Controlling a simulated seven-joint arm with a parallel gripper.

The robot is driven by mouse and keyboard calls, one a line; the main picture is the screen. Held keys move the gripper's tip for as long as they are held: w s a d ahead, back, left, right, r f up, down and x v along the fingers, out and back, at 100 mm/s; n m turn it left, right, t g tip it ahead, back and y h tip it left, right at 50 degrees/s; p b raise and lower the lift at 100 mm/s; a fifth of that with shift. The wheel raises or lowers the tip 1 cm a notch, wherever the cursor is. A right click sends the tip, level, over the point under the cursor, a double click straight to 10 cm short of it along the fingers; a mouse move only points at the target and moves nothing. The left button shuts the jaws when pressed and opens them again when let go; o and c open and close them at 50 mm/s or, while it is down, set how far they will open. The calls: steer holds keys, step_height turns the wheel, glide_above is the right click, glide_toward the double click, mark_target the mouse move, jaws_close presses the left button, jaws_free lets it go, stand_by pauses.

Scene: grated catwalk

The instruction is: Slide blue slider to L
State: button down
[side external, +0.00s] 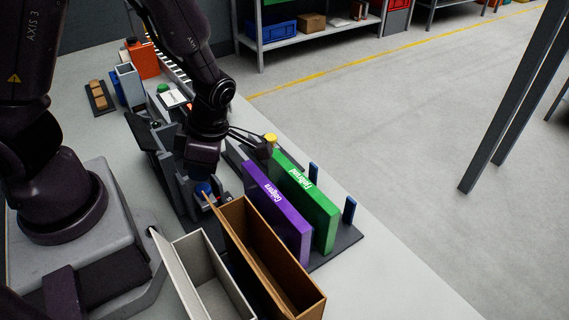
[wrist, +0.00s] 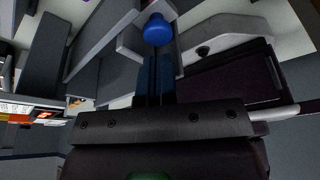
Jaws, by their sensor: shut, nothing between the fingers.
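The blue slider shows in the wrist view as a round blue knob (wrist: 157,30) on a grey fixture (wrist: 105,22). In the side view a small blue spot (side external: 203,188), which looks like the same knob, sits just below my gripper. My gripper points down over the fixture. Its fingers (wrist: 155,62) are together in the wrist view, with nothing between them. Their tips appear right beside the knob; I cannot tell whether they touch it. No L mark is legible, and my wrist hides part of the fixture in the side view.
A brown open box (side external: 262,262) and a grey open bin (side external: 203,285) stand close in front. Purple (side external: 285,222) and green (side external: 308,200) upright boxes stand to the right on a dark rack. An orange container (side external: 143,60) stands behind. The bench's right front is clear.

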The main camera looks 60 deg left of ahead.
steer(key=shift+f, duration=1.15)
steer(key=shift+d, duration=2.45)
stand_by(0.3)
steer(key=shift+r, duration=3)
